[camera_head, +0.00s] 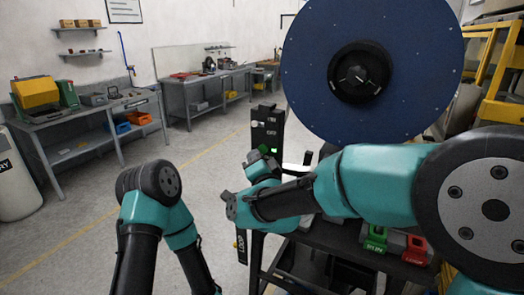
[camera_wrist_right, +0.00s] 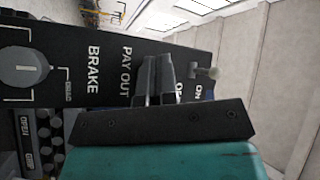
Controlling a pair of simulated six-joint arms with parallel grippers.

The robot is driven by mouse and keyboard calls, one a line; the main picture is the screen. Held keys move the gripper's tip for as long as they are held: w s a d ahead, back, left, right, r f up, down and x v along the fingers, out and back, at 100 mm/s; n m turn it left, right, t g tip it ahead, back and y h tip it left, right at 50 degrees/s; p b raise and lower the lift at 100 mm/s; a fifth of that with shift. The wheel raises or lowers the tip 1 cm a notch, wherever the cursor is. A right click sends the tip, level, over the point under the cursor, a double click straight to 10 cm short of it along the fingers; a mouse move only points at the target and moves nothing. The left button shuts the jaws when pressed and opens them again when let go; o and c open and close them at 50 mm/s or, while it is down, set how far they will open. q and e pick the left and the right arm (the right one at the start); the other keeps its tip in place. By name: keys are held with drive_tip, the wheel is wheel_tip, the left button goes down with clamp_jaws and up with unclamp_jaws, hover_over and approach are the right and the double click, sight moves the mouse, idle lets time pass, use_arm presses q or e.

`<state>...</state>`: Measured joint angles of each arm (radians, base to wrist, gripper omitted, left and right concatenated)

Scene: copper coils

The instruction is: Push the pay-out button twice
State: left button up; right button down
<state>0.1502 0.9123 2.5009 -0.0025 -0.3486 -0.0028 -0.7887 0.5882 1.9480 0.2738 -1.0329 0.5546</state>
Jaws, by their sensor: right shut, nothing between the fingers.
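The black control panel (camera_head: 267,128) stands on a post left of the big blue reel in the head view. In the right wrist view the panel (camera_wrist_right: 75,40) fills the upper left, with a PAY OUT label (camera_wrist_right: 127,70). My right gripper (camera_wrist_right: 157,62) is shut and empty, its fingertips over the panel just beside that label. The pay-out button itself is hidden behind the fingers in this view; whether they touch it I cannot tell. In the head view a small green spot (camera_head: 263,148) shows just above my right gripper. My left gripper is out of view.
A grey brake knob (camera_wrist_right: 27,67) and a toggle switch (camera_wrist_right: 207,72) sit on either side of the fingers. The blue reel (camera_head: 310,70) stands behind my right arm. Green (camera_head: 376,239) and red (camera_head: 415,250) items lie on the dark stand below. Workbenches stand far left.

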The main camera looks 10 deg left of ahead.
drive_tip(key=shift+w, duration=0.3)
drive_tip(key=shift+w+d, duration=0.2)
drive_tip(key=shift+w, duration=0.3)
idle(0.9)
drive_tip(key=shift+s, duration=0.1)
drive_tip(key=shift+s+a, duration=0.25)
drive_tip(key=shift+s, duration=0.55)
drive_tip(key=shift+s+a, duration=0.2)
drive_tip(key=shift+s, duration=0.6)
drive_tip(key=shift+s+a, duration=0.25)
drive_tip(key=shift+s, duration=0.55)
drive_tip(key=shift+s+a, duration=0.2)
drive_tip(key=shift+s, duration=0.6)
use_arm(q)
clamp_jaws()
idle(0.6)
